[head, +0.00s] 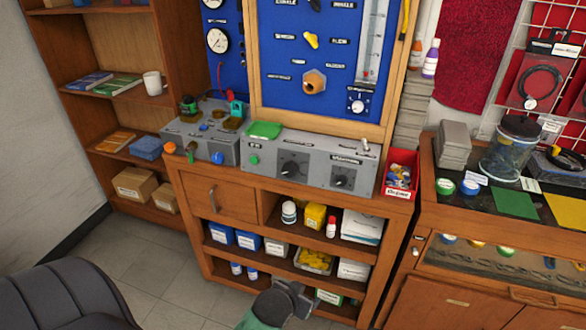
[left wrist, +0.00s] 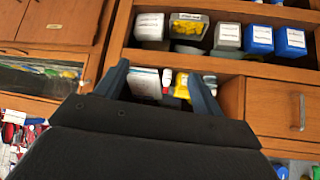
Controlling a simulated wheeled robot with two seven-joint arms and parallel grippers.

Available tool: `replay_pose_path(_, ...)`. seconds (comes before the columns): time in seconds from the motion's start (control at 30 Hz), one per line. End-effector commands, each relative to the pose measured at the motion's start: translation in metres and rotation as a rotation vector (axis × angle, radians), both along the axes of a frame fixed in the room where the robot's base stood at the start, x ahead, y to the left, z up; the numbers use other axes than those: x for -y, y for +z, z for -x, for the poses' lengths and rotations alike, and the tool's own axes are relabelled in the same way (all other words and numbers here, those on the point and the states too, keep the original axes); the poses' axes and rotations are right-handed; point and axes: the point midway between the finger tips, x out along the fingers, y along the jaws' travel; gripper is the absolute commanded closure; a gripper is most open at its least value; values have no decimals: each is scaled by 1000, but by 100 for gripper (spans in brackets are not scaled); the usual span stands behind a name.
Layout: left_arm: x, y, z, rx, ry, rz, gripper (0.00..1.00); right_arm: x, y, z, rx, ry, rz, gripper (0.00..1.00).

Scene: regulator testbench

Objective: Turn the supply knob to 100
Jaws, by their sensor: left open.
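My right gripper is out of view.
The bench shelves hold bottles, boxes and a yellow bin (head: 314,260). A red bin (head: 400,174) stands right of the control box, a second grey unit (head: 206,138) left of it. A blue panel (head: 320,60) rises behind. A dark chair (head: 62,298) is at lower left.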

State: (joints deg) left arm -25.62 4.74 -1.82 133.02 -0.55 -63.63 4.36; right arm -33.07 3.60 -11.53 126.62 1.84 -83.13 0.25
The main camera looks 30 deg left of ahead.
Motion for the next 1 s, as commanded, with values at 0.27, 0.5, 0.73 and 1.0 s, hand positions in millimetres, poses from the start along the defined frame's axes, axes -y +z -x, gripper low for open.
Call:
replay_pose_path(0.27,-119,125,-119,527,143,-84,32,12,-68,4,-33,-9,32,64)
replay_pose_path(0.5,-169,188,-150,765,182,-125,32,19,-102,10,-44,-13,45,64)
replay_pose_path(0.73,-178,198,-163,802,185,-132,32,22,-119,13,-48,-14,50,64)
replay_pose_path(1.0,-185,198,-195,799,185,-132,32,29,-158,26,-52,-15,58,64)
